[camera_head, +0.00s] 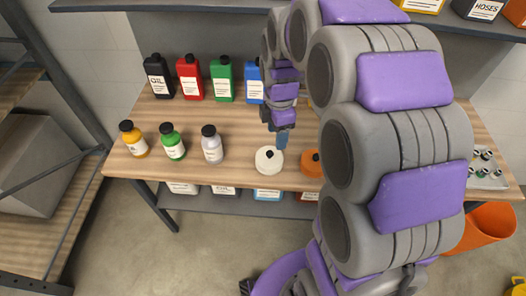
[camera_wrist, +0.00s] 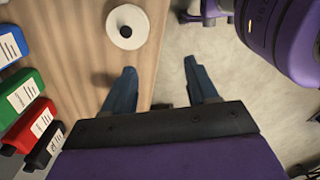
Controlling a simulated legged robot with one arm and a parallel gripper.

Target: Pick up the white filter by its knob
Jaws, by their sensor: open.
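The white filter (camera_head: 263,163) is a round disc with a black knob (camera_head: 269,154) on top. It sits near the front edge of the wooden bench. In the wrist view the white filter (camera_wrist: 116,33) lies at the top, beyond the fingertips and left of the midline between them, with its knob (camera_wrist: 126,31) showing. My gripper (camera_wrist: 160,64) is open and empty, its blue fingers spread across the bench edge line. In the head view my gripper (camera_head: 282,138) hangs just above and right of the filter. The knob is not between the fingers.
An orange filter (camera_head: 310,164) sits right of the white one, partly hidden by my arm. Three small bottles (camera_head: 173,146) stand to the left. Black, red, green and blue containers (camera_head: 223,82) line the back. A tray of small parts (camera_head: 486,180) is far right. Bare bench (camera_head: 235,121) lies between.

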